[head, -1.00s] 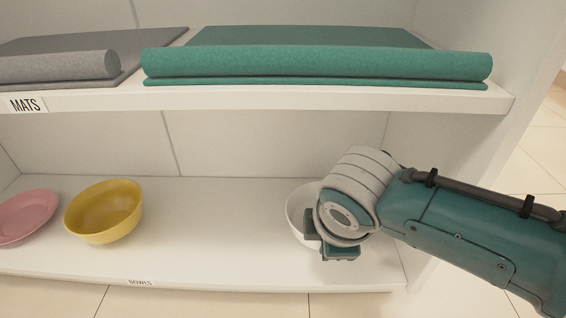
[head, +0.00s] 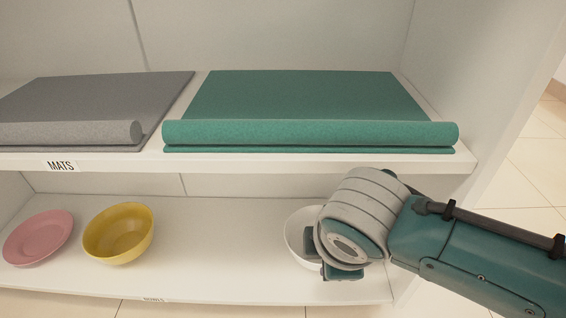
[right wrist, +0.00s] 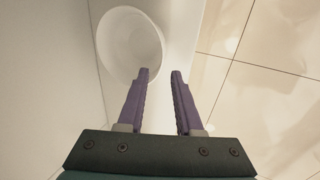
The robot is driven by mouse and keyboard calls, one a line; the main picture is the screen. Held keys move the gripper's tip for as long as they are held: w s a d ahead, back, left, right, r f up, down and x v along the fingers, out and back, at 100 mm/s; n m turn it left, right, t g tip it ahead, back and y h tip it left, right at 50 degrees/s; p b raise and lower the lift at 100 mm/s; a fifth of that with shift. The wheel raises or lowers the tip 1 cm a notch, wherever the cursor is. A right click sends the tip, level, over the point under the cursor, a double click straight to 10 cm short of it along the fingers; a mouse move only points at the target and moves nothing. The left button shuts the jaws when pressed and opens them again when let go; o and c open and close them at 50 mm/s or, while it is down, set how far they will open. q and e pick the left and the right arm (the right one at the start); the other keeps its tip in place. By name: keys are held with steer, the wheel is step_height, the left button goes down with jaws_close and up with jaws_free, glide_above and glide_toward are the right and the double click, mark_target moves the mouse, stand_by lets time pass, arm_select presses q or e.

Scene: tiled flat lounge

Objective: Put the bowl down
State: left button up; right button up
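A white bowl (head: 296,236) stands on the lower shelf (head: 220,245), near its right end. My right gripper (head: 328,258) is at the bowl's near right side and hides part of it. In the right wrist view the bowl (right wrist: 128,42) lies beyond the fingertips. The two purple fingers of the right gripper (right wrist: 161,72) are apart with a clear gap. The left finger overlaps the bowl's edge in the picture and the right finger is outside it. Whether either finger touches the bowl is unclear. My left gripper is not in view.
A yellow bowl (head: 118,234) and a pink plate (head: 38,238) stand at the left of the lower shelf. The shelf's middle is clear. Above, the upper shelf (head: 300,163) holds a grey mat (head: 110,97) and a green mat (head: 305,97). A side wall (head: 440,100) closes the right.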

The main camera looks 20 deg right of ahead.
steer(key=s+a+r+m+y+p, duration=0.25)
steer(key=s+r+m, duration=0.25)
steer(key=s+r, duration=0.3)
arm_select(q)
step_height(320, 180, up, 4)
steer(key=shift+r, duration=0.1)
arm_select(e)
steer(key=s+d+r+m+h, duration=0.1)
steer(key=s+d+r+m, duration=0.5)
steer(key=s, duration=0.4)
steer(key=shift+d+r+m+g, duration=0.2)
steer(key=shift+r+m+g, duration=0.3)
steer(key=shift+m, duration=0.4)
steer(key=shift+s+r, duration=0.1)
